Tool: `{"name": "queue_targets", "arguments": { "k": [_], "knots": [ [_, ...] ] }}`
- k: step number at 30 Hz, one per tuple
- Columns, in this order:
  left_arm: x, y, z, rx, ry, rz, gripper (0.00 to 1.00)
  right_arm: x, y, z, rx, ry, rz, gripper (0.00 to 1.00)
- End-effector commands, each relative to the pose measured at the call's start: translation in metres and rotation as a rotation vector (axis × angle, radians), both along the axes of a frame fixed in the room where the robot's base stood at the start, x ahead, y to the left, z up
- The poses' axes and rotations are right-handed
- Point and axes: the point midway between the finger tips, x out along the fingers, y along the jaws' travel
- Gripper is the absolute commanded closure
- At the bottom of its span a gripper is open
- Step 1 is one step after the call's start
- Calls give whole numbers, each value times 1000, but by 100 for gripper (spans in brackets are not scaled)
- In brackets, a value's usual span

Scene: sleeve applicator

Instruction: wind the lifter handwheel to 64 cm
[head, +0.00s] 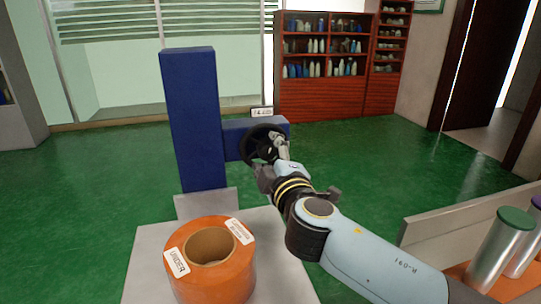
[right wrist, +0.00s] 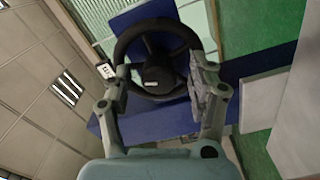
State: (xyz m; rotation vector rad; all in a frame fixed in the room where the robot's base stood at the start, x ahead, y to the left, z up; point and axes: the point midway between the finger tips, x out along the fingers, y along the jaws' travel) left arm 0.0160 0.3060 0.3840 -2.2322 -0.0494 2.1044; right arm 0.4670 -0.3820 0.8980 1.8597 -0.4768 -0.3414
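The black handwheel (head: 259,145) is on the front of a blue arm (head: 241,131) that juts from a tall blue column (head: 193,118). My right gripper (head: 271,160) is at the wheel's right side in the head view. In the right wrist view the handwheel (right wrist: 158,60) lies ahead of the right gripper (right wrist: 158,78). Its two fingers are wide apart, one at each side of the rim. Whether they touch the rim, I cannot tell. A small display (head: 262,112) sits above the wheel; its digits are too small to read surely. My left gripper is out of view.
An orange roll (head: 212,265) with white labels stands on the pale base (head: 150,265) in front of the column. Red shelves (head: 335,95) are far behind. Green floor (head: 85,180) is clear at the left.

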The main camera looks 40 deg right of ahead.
Motion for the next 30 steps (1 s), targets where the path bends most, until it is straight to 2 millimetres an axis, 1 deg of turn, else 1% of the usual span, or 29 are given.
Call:
{"name": "queue_targets", "arguments": {
  "k": [5,8,11,18,21,25,30],
  "knots": [
    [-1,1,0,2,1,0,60,0,0,1,0,-1,0,41],
    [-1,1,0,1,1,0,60,-6,3,0,0,1,0,41],
    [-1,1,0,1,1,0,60,-20,11,-1,1,2,0,41],
    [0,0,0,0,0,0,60,-68,37,-1,3,3,-3,41],
    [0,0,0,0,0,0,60,-84,46,-1,3,3,-2,41],
    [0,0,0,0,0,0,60,-99,54,0,3,0,-2,41],
    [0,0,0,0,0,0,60,-105,58,0,0,0,0,41]
  ]
}}
